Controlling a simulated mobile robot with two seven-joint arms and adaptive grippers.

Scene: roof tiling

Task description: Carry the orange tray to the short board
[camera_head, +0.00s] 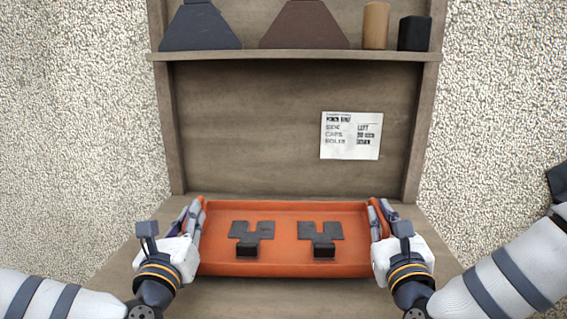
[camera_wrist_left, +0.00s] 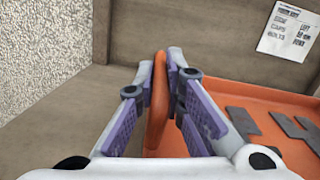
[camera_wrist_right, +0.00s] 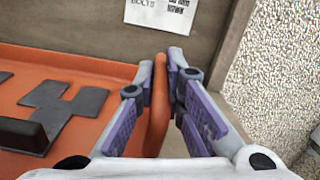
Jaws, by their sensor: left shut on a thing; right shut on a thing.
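The orange tray (camera_head: 284,214) is at the middle of the head view, level, at a wooden bench. Two dark grey notched pieces, a left one (camera_head: 250,232) and a right one (camera_head: 321,233), lie in it, each with a dark block at its front. My left gripper (camera_head: 192,222) is shut on the tray's left end wall, which shows between its fingers in the left wrist view (camera_wrist_left: 158,105). My right gripper (camera_head: 378,220) is shut on the right end wall, also between the fingers in the right wrist view (camera_wrist_right: 157,105). I cannot tell whether the tray touches the bench. No short board is identifiable.
The wooden bench (camera_head: 435,232) has a back panel with a printed card (camera_head: 351,135). A shelf (camera_head: 300,55) above holds a dark grey trapezoid piece (camera_head: 200,28), a brown one (camera_head: 304,25), a tan cylinder (camera_head: 375,25) and a black block (camera_head: 414,33). Rough pale walls stand on both sides.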

